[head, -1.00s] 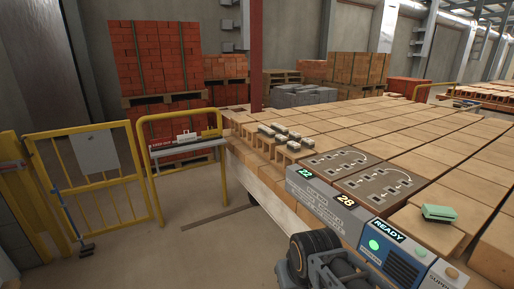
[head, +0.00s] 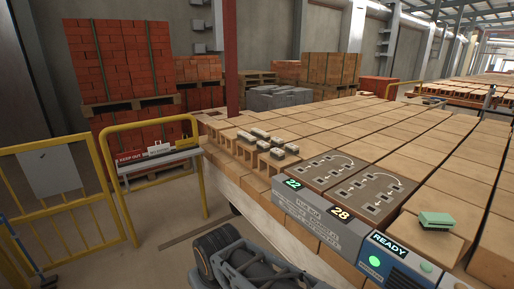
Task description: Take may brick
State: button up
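Several small pale-topped blocks (head: 268,142) sit in a cluster on the near-left edge of the brick-covered table, by upright hollow bricks (head: 240,153) whose openings face forward. I cannot tell which one is the may brick. Two brown panels with dark slots and white arrows lie to their right, the left one (head: 325,167) beside the right one (head: 372,192). My gripper's fingers do not show.
A grey console (head: 320,215) shows 22 and 28, and a blue box (head: 398,262) reads READY with a green light. A green object (head: 436,220) lies on a brick at right. Yellow railings (head: 150,165) stand left; red brick stacks (head: 120,60) stand behind.

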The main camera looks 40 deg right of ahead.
aim_at(262, 146)
jog(key=z, duration=0.25)
jog(key=i, duration=0.7)
jog(key=z, duration=1)
jog(key=i, duration=0.35)
jog(key=z, duration=0.35)
